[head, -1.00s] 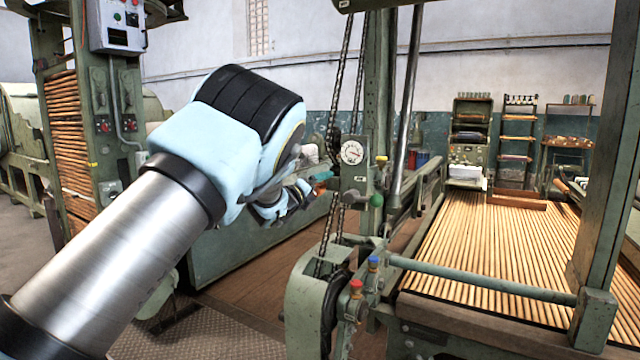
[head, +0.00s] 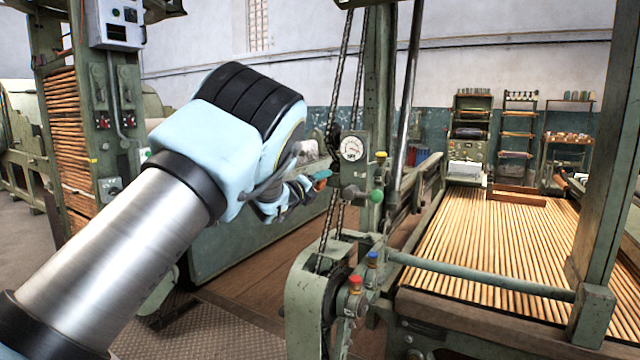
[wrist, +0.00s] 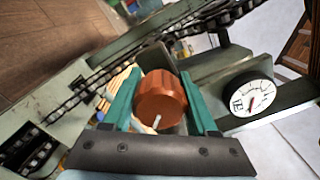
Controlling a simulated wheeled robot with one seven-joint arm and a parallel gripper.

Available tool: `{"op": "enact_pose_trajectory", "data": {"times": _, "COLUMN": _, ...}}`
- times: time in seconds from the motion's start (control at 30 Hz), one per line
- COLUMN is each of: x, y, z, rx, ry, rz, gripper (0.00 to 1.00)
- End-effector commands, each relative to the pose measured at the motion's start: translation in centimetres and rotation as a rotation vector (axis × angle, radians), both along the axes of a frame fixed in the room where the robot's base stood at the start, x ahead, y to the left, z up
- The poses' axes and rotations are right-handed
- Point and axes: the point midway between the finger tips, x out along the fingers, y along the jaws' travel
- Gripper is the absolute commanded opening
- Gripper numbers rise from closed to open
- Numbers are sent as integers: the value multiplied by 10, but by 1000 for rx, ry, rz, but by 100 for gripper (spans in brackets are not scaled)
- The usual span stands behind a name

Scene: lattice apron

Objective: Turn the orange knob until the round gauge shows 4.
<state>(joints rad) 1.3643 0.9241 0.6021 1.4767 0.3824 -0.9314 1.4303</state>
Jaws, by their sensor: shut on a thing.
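The orange knob (wrist: 160,98) is a ribbed cylinder with a pale mark on its face, in the middle of the wrist view. My gripper (wrist: 159,76) has a green finger on each side of the knob and is shut on it. In the head view my gripper (head: 319,181) is small, just left of the gauge post, and the knob is mostly hidden there. The round gauge (wrist: 248,97) has a white face and a red needle, right of the knob. It also shows in the head view (head: 352,148). Its numbers are too small to read.
A chain (head: 336,110) hangs close beside the gauge. A green ball handle (head: 377,196) and a yellow-topped knob (head: 381,156) sit right of it. Red (head: 355,282) and blue (head: 372,257) knobs are below. A slatted bed (head: 490,250) fills the right side.

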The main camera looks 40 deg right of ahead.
Motion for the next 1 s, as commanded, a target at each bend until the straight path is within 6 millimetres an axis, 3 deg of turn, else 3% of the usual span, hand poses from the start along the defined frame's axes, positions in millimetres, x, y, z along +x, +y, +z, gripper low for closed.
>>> {"op": "enact_pose_trajectory", "data": {"times": 0.1, "x": 0, "y": 0, "z": 0, "rx": 1, "ry": 0, "rz": 1, "gripper": 3}}
{"op": "enact_pose_trajectory", "data": {"times": 0.47, "x": 0, "y": 0, "z": -2, "rx": -15, "ry": 56, "rz": 0, "gripper": 3}}
{"op": "enact_pose_trajectory", "data": {"times": 1.0, "x": 2, "y": 1, "z": -4, "rx": -128, "ry": 482, "rz": 2, "gripper": 3}}
